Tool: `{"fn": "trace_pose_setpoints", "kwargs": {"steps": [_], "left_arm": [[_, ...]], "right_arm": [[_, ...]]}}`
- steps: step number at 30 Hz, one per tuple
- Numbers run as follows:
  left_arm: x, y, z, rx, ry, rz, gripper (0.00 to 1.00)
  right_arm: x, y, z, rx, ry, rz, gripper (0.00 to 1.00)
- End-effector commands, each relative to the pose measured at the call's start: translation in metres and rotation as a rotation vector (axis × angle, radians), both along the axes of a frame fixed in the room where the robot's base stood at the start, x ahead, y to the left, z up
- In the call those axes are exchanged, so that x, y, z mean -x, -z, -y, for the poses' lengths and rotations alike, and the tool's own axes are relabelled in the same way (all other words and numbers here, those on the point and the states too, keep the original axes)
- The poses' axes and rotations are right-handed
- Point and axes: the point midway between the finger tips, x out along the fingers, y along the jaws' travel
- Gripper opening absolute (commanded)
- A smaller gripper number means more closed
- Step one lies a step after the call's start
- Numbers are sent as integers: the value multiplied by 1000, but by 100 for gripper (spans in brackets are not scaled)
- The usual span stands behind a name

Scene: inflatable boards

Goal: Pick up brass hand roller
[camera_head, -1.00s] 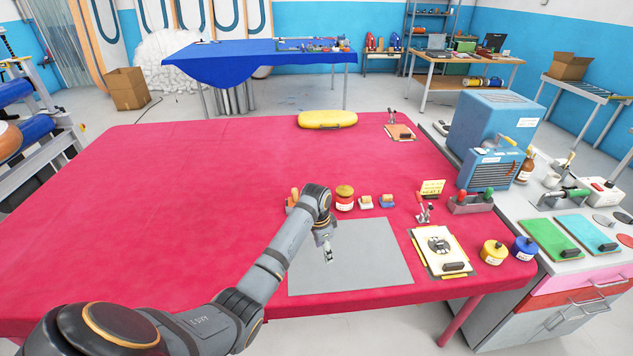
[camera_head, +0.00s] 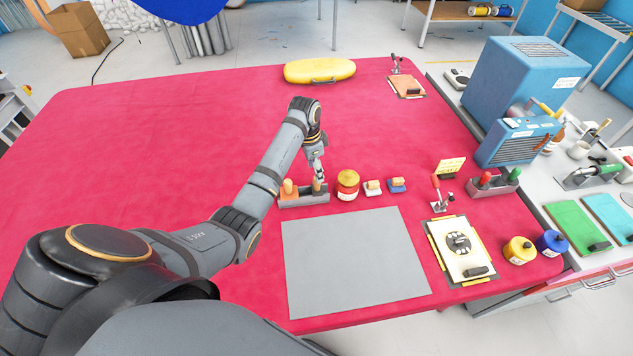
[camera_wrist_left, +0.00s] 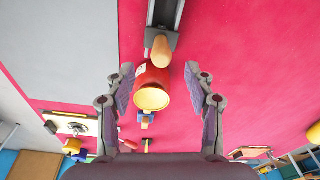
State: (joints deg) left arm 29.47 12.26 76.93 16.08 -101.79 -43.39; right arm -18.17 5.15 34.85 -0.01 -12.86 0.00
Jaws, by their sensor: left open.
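A grey holder (camera_head: 303,198) on the red table carries two upright tools with wooden handles. The left handle (camera_head: 288,187) is light orange; the right handle (camera_head: 319,187) is darker and partly hidden. I cannot tell which is the brass hand roller, as their lower parts are hidden. My left gripper (camera_head: 319,174) is open and empty, pointing down just above the right handle. In the left wrist view, a wooden handle (camera_wrist_left: 161,50) rises from the holder (camera_wrist_left: 165,12) just beyond and between the open fingertips (camera_wrist_left: 158,70). My right gripper is not in view.
A red jar with a yellow lid (camera_head: 347,185) stands close to the holder's right, with two small wooden-handled blocks (camera_head: 384,187) beyond it. A grey mat (camera_head: 352,262) lies in front. A clipboard (camera_head: 460,250) is at right. The table's left side is clear.

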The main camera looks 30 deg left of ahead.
Motion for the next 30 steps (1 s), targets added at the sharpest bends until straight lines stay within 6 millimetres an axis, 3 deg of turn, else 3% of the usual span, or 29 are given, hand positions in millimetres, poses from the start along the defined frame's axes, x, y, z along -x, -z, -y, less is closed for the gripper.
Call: {"fn": "trace_pose_setpoints", "kwargs": {"steps": [4, 11, 18, 26, 30], "left_arm": [[-2, 17, 2, 1, 0, 0, 54], [0, 28, 3, 0, -1, -3, 54], [-1, 67, 6, 1, -1, 0, 54], [-2, 72, 5, 0, 0, 1, 54], [-2, 72, 5, 0, 0, 1, 36]], "right_arm": [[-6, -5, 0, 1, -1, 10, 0], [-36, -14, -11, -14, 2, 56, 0], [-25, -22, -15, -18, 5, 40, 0], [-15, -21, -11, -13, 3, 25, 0], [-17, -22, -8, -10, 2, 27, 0]]}}
